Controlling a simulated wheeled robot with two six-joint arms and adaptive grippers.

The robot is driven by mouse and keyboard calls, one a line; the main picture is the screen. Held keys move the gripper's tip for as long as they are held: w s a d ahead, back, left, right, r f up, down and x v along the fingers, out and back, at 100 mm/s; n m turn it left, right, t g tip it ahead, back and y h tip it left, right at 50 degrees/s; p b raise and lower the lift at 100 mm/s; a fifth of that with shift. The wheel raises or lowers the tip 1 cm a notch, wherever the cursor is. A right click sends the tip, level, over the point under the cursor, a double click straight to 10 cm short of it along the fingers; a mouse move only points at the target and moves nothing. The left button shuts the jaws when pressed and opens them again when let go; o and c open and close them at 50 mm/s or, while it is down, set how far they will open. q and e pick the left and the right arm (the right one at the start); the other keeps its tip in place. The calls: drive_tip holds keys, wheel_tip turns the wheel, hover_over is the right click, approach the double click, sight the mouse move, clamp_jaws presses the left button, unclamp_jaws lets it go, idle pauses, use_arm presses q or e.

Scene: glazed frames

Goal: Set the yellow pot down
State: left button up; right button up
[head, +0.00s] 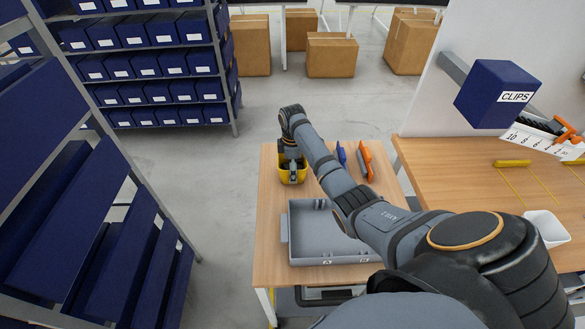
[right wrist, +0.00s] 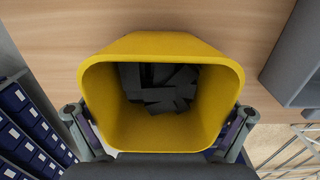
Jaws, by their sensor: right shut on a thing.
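The yellow pot (head: 300,178) is at the far left part of the wooden table, beyond the grey tray. In the right wrist view the yellow pot (right wrist: 205,130) fills the middle, its open mouth facing the camera, with several dark grey flat pieces (right wrist: 158,88) inside. My right gripper (head: 292,172) reaches down to the pot from above. In the right wrist view its fingers (right wrist: 160,125) lie on either side of the pot, shut on it. Whether the pot's base touches the table cannot be told. My left gripper is not in view.
A grey tray (head: 291,235) with low walls sits on the table (head: 268,215), nearer than the pot. A blue item (head: 342,155) and an orange item (head: 365,160) lie right of the arm. A shelf of blue bins (head: 150,65) stands left. Bare tabletop surrounds the pot.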

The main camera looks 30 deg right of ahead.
drive_tip(key=o, duration=1)
drive_tip(key=shift+o, duration=0.2)
wheel_tip(320, 180, up, 9)
drive_tip(key=shift+f+b, duration=0.15)
drive_tip(key=shift+b, duration=0.75)
wheel_tip(320, 180, up, 4)
drive_tip(key=shift+f+p, duration=0.25)
drive_tip(key=shift+p, duration=1)
